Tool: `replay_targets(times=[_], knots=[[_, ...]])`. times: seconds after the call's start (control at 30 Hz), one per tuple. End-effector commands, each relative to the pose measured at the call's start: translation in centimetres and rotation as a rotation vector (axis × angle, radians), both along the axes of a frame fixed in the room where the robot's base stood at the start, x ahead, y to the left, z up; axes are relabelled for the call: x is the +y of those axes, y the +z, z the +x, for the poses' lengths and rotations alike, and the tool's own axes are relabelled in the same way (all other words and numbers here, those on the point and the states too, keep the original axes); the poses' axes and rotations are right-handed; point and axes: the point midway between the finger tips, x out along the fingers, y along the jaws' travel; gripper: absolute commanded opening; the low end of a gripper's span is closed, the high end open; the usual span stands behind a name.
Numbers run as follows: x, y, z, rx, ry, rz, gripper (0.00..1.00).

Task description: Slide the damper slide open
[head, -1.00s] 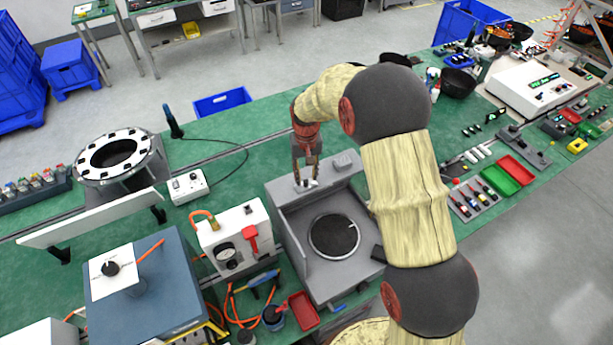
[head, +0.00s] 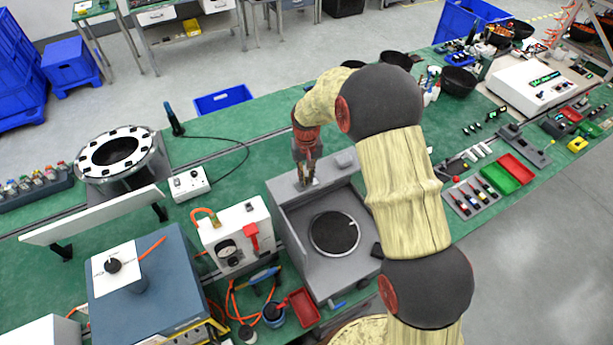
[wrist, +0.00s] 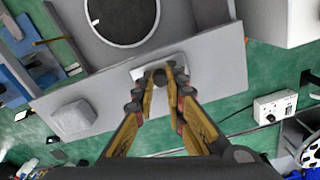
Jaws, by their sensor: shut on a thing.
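A grey bench unit with a round dark mesh disc stands in the head view (head: 285,215); its raised rear panel also shows in the wrist view (wrist: 215,70). My gripper (head: 307,183) reaches down onto the panel from above. In the wrist view my gripper (wrist: 159,83) has its fingertips on both sides of the knob, shut on it. The fingers partly hide the plate, so the slide's position is hard to tell.
A grey block (head: 345,159) sits on the panel right of my gripper. A white gauge box with a red handle (head: 236,237) stands close to the unit's left. A white socket box (head: 188,184) with a cable lies behind. Green bench behind the unit is mostly clear.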

Motion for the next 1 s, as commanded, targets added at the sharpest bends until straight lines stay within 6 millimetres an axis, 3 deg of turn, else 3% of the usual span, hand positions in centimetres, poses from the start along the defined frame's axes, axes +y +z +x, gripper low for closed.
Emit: replay_targets(times=[0.73, 1.0], knots=[[0.2, 0.0, 0.0, -0.002, 0.001, 0.0, 0.0], [4.6, -0.2, -1.8, -0.003, 0.004, 0.001, 0.0]])
